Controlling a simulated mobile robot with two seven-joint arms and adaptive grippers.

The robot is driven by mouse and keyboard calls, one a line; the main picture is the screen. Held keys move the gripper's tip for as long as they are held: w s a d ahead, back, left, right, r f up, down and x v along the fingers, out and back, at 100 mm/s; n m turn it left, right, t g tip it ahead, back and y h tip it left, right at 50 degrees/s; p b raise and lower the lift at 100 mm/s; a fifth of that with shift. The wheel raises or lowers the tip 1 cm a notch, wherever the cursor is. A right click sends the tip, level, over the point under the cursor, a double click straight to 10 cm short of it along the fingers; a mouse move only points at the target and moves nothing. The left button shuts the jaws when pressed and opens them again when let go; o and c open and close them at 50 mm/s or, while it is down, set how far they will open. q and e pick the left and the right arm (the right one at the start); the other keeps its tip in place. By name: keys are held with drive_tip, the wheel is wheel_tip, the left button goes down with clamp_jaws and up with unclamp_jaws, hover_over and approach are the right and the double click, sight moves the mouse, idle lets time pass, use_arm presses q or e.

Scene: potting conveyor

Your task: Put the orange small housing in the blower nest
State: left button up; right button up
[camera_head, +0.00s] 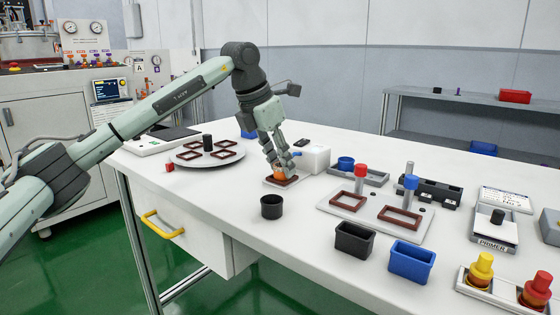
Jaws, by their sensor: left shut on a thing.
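The orange small housing (279,172) shows between the fingers of my left gripper (281,168), which is shut on it. My gripper points down and hides much of the housing. Directly under it is a small pale plate with a brown-red frame (291,182), beside a white block (316,159); this looks like the blower nest. The housing is at or just above the frame; I cannot tell whether it is seated. My right gripper is not in view.
A round plate with several brown frames (187,160) is to the left. A black cup (271,207) stands in front. A two-frame fixture (365,226) is to the right, with black (354,241) and blue bins (411,262) before it. The white tabletop between is clear.

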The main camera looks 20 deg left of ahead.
use_arm(q)
drive_tip(key=shift+s+f+b, duration=0.15)
drive_tip(key=shift+f+b, duration=0.2)
drive_tip(key=shift+f, duration=0.6)
drive_tip(key=o, duration=1)
drive_tip(key=shift+f, duration=0.1)
drive_tip(key=shift+c, duration=0.2)
drive_tip(key=shift+a+r, duration=0.2)
drive_tip(key=shift+r, duration=0.35)
drive_tip(key=v, duration=1.1)
drive_tip(key=shift+r, duration=0.3)
